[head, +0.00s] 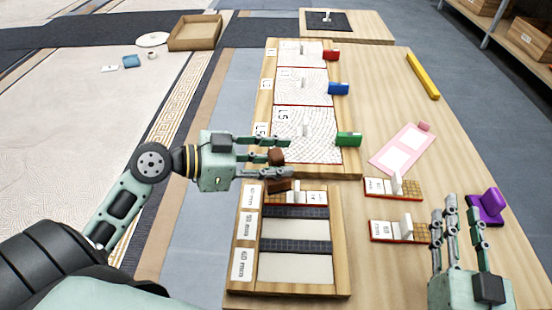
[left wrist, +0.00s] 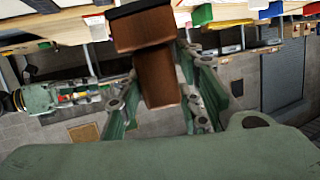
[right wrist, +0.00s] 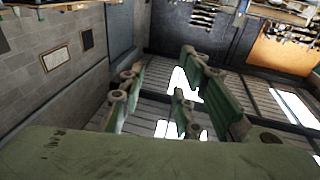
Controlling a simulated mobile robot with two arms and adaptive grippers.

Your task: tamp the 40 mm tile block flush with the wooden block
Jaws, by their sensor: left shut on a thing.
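My left gripper (head: 284,158) is shut on the brown wooden block (head: 277,156), which points down over the upper left of the slotted tray (head: 342,255). The wooden block also fills the middle of the left wrist view (left wrist: 160,75), between the fingers. A tile block (head: 309,198) with a white upright handle lies in the tray's top slot, partly hidden by the wooden block's dark lower end. I cannot tell whether they touch, or whether the tile is flush. The slot labels (head: 248,197) are at the left. My right gripper (head: 458,212) is open and empty at the lower right.
Two tile blocks with handles, an upper one (head: 385,188) and a lower one (head: 389,230), lie right of the tray. A purple object (head: 488,206) stands near my right gripper. A mosaic panel board (head: 262,105), a pink card (head: 398,150) and a yellow bar (head: 423,75) lie farther back.

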